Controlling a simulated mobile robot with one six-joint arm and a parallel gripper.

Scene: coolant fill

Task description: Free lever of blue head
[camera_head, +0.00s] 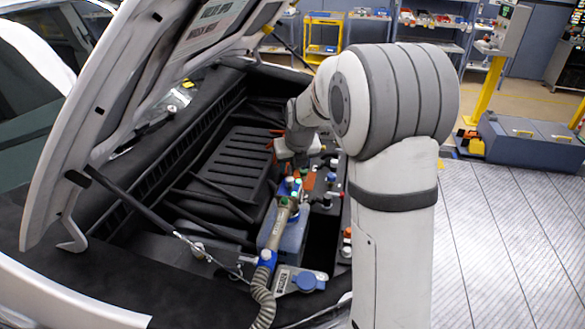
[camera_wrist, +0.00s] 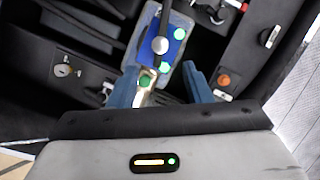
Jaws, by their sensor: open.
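The blue head (camera_wrist: 176,47) sits between and just beyond my fingers in the wrist view, with green lights on it. A dark lever with a pale round knob (camera_wrist: 160,44) lies over the head. My gripper (camera_wrist: 160,72) is open, with its two blue fingers apart on either side of the head's near end. I cannot tell whether a finger touches it. In the head view the blue head (camera_head: 290,187) is at the top of a beige handle (camera_head: 278,222), under my wrist. My fingertips are hard to make out there, and the lever is too small to tell.
A ribbed hose (camera_head: 262,299) runs down from the handle. A blue cap (camera_head: 306,281) is at the bay's front. The raised hood (camera_head: 125,75) and its prop rod (camera_head: 135,207) stand at left. An orange cap (camera_wrist: 224,81) lies right of my fingers.

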